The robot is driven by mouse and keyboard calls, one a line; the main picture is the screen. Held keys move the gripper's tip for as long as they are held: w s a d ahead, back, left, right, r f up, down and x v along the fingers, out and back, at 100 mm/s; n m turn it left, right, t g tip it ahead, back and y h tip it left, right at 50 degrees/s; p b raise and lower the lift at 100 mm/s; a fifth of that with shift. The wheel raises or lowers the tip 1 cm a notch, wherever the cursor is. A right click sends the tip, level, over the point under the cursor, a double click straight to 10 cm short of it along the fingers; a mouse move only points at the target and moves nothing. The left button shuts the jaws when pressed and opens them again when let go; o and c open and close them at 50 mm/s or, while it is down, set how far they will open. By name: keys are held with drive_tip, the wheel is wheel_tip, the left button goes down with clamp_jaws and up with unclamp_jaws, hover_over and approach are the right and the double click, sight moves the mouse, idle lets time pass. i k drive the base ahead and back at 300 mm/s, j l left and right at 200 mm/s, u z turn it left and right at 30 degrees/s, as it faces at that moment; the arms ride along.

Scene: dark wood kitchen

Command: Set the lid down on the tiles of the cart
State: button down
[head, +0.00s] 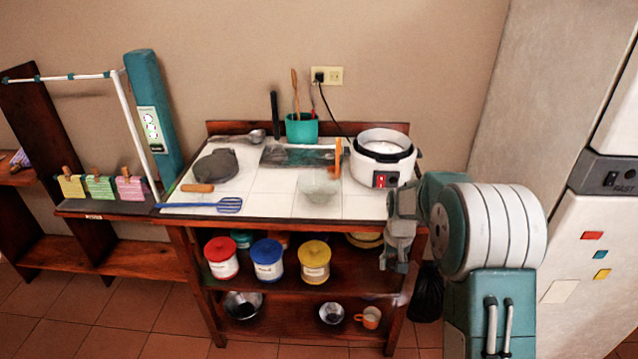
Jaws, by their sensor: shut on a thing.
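The cart (280,213) has a white tiled top, and bare tiles (360,206) show at its front right. My gripper (394,266) points down in front of the cart's right end, with its fingers below the level of the top. It is shut on the lid, but the lid is hard to make out; only a faint pale patch shows just under the fingers. The white rice cooker (385,160) stands uncovered at the back right of the tiles.
A clear glass bowl (320,190) and an orange utensil (338,158) are left of the cooker. A dark stone piece (215,166), a blue spatula (205,206) and a teal utensil pot (301,129) also occupy the tiles. Lidded tubs (267,262) fill the shelf below.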

sight(274, 193)
drive_tip(key=j, duration=1.6)
drive_tip(key=k, duration=0.05)
